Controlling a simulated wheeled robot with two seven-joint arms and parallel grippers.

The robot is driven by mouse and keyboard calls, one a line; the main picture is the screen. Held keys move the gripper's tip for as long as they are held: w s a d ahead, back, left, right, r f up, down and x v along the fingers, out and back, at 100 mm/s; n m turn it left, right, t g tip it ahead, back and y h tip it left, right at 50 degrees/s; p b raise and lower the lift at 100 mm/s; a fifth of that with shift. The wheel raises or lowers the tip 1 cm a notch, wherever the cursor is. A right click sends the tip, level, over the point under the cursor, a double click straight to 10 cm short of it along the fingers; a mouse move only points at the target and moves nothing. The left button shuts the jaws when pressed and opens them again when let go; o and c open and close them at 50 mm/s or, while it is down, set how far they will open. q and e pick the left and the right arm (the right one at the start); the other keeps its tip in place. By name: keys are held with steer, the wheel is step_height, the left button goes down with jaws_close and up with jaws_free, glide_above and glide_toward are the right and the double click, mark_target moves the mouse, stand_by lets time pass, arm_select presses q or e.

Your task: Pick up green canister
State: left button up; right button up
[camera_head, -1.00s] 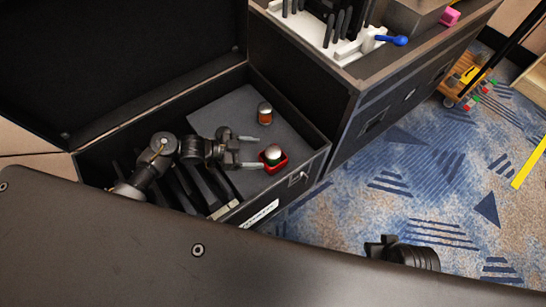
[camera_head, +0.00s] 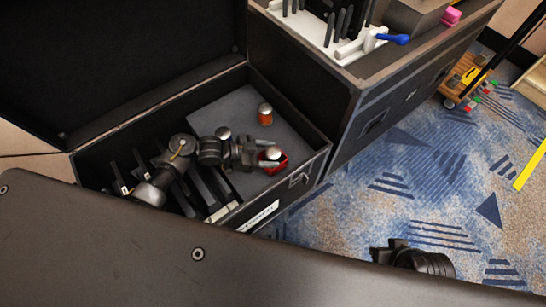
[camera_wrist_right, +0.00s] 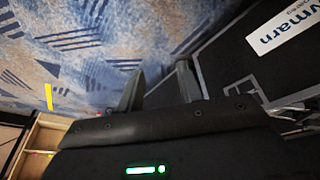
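The canister (camera_head: 273,152) with a silver lid stands in a small red holder (camera_head: 281,166) near the right end of the open black case. Its green side is mostly hidden now. My left gripper (camera_head: 266,153) reaches into the case from the left. Its two fingers lie on either side of the canister, apart from each other; contact is not clear. My right gripper (camera_wrist_right: 160,80) is open and empty in the right wrist view, beside the case's outer side and above the carpet.
An orange canister (camera_head: 265,114) with a silver lid stands behind, on the case's grey panel (camera_head: 225,108). Dark slotted dividers fill the left of the case. A taller black cabinet (camera_head: 350,100) adjoins on the right. Patterned carpet (camera_head: 440,180) is open to the right.

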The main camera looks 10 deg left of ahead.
arm_select(q)
steer(key=c, duration=0.7)
steer(key=shift+c, duration=0.2)
steer(key=shift+r, duration=0.1)
